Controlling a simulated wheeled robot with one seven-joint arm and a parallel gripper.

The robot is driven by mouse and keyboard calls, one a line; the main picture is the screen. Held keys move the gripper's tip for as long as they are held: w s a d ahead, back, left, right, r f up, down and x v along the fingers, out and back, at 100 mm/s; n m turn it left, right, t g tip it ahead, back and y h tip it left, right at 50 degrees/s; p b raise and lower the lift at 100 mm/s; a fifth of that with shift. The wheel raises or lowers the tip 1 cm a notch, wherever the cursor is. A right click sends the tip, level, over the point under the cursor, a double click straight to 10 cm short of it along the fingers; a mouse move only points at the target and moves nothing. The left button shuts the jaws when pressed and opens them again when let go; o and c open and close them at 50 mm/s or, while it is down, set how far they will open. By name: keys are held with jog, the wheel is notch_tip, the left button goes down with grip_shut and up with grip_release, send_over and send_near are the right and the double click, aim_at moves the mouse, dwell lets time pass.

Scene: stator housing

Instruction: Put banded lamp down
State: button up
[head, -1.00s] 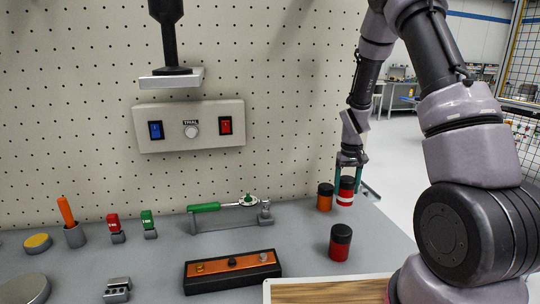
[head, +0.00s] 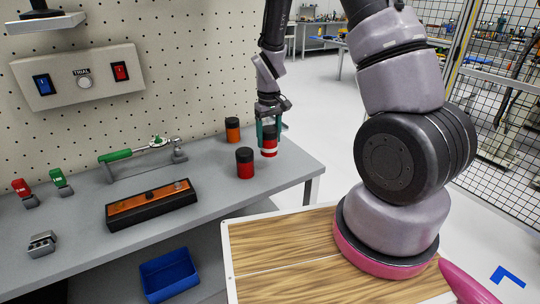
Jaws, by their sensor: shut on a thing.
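The banded lamp (head: 269,152) is a small red cylinder with a white band and a dark top. It is upright between the teal fingers of my gripper (head: 269,138), which is shut on it. Lamp and gripper are over the right end of the grey bench (head: 288,172). I cannot tell whether the lamp's base touches the bench top or is a little above it. The fingers hide part of its upper half.
A red black-topped cylinder (head: 245,166) stands just left of the lamp, and an orange one (head: 233,132) stands behind. A black-and-orange block (head: 150,206) lies further left. The wooden-topped surface (head: 285,250) is in front. Bare bench lies right of the lamp.

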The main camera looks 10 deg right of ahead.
aim_at(269, 150)
jog(key=shift+f, duration=2.6)
jog(key=o, duration=1.4)
jog(key=shift+f, duration=0.15)
